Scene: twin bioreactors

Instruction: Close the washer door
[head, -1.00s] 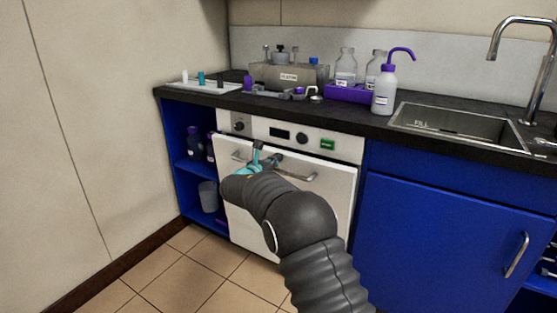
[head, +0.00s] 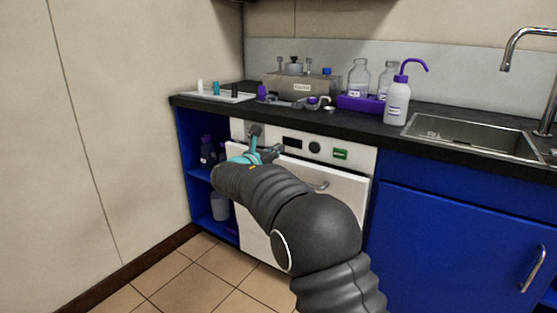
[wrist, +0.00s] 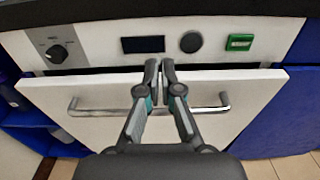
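The washer door (head: 340,205) is a white panel under the counter; it also shows in the wrist view (wrist: 245,85). It stands slightly ajar, its top edge tilted out from the washer's control panel (wrist: 205,38), with a dark gap between them. The silver bar handle (wrist: 95,110) crosses the door's front; my fingers hide its middle. My gripper (wrist: 160,70) has its fingers together, with only a thin slit between them and nothing seen in it. Its tips are at the door's top edge, above the handle. In the head view my gripper (head: 268,154) is partly hidden by my arm.
Blue open shelves (head: 205,180) stand left of the washer, and a blue cabinet (head: 450,240) stands right. The dark counter (head: 400,137) above holds bottles, a steel bath (head: 302,87) and a sink (head: 470,135). Tiled floor (head: 195,285) is clear at front left.

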